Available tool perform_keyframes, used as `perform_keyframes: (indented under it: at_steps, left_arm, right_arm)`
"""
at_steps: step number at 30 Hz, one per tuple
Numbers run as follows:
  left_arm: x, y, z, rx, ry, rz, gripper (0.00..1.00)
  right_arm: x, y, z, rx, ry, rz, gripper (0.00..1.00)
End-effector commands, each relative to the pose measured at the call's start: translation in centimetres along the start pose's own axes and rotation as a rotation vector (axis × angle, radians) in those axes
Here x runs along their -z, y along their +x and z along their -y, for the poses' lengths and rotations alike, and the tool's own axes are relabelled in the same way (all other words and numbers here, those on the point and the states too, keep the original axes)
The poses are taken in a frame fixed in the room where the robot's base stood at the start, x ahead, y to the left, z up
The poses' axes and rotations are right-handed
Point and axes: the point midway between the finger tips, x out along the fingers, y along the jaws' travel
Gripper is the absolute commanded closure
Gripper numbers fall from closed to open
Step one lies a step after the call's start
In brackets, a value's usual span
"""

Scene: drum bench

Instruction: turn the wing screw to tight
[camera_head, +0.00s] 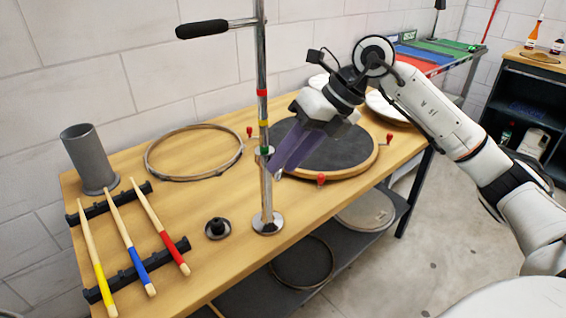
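A chrome pole (262,60) stands upright on a round base (267,223) on the wooden bench, with red, yellow and green bands on it. A small pale collar (264,151) sits on the pole just below the green band. I cannot make out a wing screw there clearly; my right gripper covers that spot. My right gripper (277,172) reaches in from the right, its purple fingers slanting down to the pole just below the collar. Whether the fingers are apart or closed on something is too small to tell. My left gripper is not in view.
A dark round pad (325,150) with red knobs lies behind the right gripper. A black-handled bar (202,29) sticks out left from the pole top. Drumsticks on a rack (128,253), a grey cup (90,160), a hoop (194,174) and a black knob (217,229) are left of the pole.

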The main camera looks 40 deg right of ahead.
Motion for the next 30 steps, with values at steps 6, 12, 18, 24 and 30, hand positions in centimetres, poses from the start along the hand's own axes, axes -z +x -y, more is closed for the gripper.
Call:
perform_keyframes:
  at_steps: [6, 12, 18, 24, 30]
  left_arm:
    - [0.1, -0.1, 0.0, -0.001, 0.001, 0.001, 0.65]
    - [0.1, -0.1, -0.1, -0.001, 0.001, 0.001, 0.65]
    - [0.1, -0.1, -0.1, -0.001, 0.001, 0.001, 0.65]
    - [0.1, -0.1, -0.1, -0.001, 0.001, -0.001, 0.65]
    - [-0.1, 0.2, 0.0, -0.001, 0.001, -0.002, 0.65]
  right_arm:
    - [0.0, 1.6, 0.0, -0.002, 0.000, 0.000, 0.73]
    - [0.0, 1.7, 0.0, -0.001, 0.000, 0.000, 0.73]
    - [0.0, 1.7, 0.0, -0.001, 0.000, 0.000, 0.96]
    - [0.0, 1.7, 0.0, -0.002, 0.000, 0.000, 1.00]
    - [0.1, 1.8, 0.1, -0.031, 0.013, -0.001, 1.00]
